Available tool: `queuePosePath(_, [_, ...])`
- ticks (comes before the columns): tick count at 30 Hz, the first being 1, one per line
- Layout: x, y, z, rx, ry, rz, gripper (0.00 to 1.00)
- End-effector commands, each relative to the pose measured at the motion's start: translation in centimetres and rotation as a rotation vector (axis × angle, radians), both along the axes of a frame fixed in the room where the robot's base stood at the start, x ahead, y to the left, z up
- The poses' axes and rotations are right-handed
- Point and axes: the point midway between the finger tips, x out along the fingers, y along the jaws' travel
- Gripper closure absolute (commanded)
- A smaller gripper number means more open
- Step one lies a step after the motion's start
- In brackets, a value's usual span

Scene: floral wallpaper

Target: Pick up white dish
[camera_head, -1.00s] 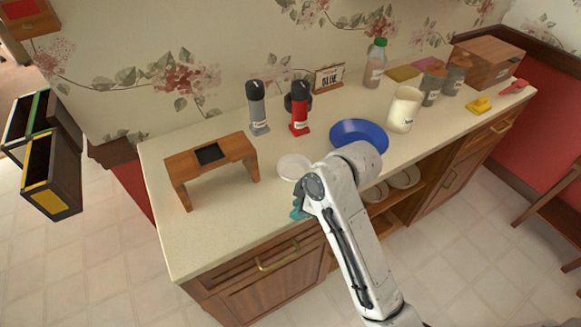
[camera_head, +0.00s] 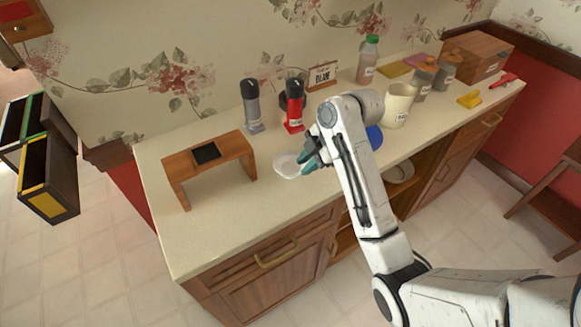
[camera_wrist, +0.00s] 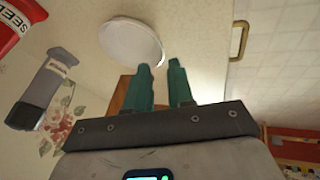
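The white dish (camera_head: 285,167) lies on the counter, right of the small wooden stand, in the head view. It also shows in the wrist view (camera_wrist: 128,42), just past my fingertips. My gripper (camera_head: 309,160) has teal fingers and is at the dish's right side, low over the counter. In the wrist view my gripper (camera_wrist: 160,66) is open, with a gap between the fingers. The dish's near rim reaches close to the fingertips; I cannot tell whether it touches them or lies between them.
A wooden stand (camera_head: 178,166) is left of the dish. Grey (camera_head: 252,105) and red (camera_head: 294,105) dispensers stand behind it. A blue plate (camera_head: 375,137) is partly hidden behind my arm. The counter's front left is clear.

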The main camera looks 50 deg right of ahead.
Motion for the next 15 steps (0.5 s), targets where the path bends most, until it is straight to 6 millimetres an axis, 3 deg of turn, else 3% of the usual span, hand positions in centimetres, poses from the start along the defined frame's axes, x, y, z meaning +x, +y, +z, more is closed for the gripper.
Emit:
queuePosePath(9, [1.4, 0.6, -3.5, 0.002, 0.005, 0.001, 0.77])
queuePosePath(15, [2.0, 0.9, -4.8, 0.0, 0.0, 0.001, 0.77])
